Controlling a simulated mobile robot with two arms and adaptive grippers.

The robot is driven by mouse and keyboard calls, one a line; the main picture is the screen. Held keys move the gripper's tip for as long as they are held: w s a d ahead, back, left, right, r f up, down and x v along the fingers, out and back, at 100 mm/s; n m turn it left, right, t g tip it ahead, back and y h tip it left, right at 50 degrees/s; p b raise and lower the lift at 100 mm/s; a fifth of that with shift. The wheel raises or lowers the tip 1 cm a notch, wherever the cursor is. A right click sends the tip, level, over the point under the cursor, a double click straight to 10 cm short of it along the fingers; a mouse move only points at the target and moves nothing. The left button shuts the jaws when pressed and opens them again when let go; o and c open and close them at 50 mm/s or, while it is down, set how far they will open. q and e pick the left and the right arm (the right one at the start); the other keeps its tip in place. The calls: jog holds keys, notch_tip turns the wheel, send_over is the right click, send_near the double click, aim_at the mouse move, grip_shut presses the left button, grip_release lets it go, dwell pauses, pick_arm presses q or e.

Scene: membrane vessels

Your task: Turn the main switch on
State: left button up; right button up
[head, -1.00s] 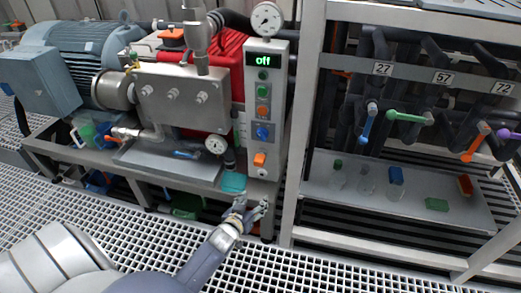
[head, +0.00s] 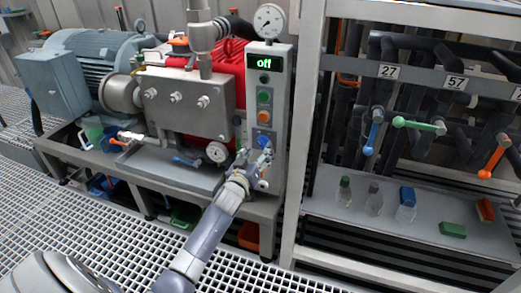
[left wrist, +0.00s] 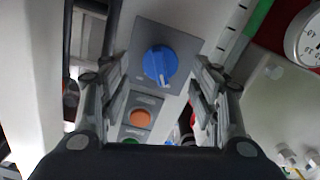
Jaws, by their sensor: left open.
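The control panel (head: 269,80) is a tall grey box whose display (head: 263,63) reads "off" in green. A blue rotary knob (head: 263,142) sits low on its face, below a green button (head: 264,97) and an orange button (head: 264,116). My left gripper (head: 254,156) is open and empty in front of the panel's lower part. In the left wrist view the blue knob (left wrist: 160,65) on its dark square plate shows between the open fingers (left wrist: 158,80), apart from them. The gripper hides the panel's lower end. My right gripper is not in view.
A pressure gauge (head: 269,21) tops the panel. A steel pump block (head: 188,105) and blue motor (head: 95,62) stand to its left. A frame post (head: 306,120) stands close on the right, beside a shelf with bottles (head: 374,199) and coloured valve handles.

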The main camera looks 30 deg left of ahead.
aim_at(262, 143)
pick_arm(q)
jog(key=shift+x, duration=1.5)
jog(key=c, duration=1)
jog(key=shift+c, duration=0.2)
